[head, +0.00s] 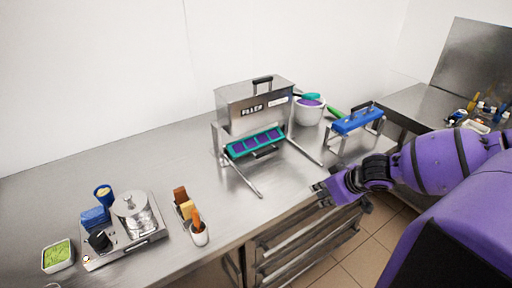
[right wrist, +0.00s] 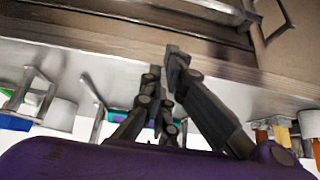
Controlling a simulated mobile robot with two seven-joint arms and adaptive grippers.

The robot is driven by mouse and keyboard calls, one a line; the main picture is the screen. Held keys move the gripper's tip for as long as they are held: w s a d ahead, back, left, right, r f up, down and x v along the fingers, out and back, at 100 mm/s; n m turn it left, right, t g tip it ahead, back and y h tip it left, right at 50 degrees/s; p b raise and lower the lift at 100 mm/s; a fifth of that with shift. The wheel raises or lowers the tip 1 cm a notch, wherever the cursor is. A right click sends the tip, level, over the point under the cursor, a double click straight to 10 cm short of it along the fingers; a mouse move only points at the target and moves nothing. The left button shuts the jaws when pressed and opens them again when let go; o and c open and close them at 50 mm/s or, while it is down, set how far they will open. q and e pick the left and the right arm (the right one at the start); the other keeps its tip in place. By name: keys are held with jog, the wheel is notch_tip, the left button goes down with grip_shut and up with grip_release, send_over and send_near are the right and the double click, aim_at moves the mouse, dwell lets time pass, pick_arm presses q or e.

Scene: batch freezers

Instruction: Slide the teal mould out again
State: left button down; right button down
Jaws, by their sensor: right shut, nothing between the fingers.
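The teal mould (head: 258,151) with purple-filled cells sits at the front of the metal filler machine (head: 240,101), on its rails, its front part sticking out under the hopper. A small teal and purple patch of it (right wrist: 118,115) shows behind the fingers in the right wrist view. My right gripper (head: 318,187) is shut and empty by the counter's front edge, to the right of and nearer than the mould, apart from it. Its fingers (right wrist: 165,65) show close together in the right wrist view. My left gripper is not in view.
A white tub (head: 308,113) with purple contents and a blue-topped stand (head: 356,121) are right of the filler. A scale with a steel pot (head: 131,210) and small containers are at left. Drawer rails (head: 300,248) lie below the counter edge.

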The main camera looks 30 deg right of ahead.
jog(key=s, duration=0.6)
jog(key=shift+s+d, duration=0.2)
jog(key=shift+d, duration=0.05)
dwell(2.5)
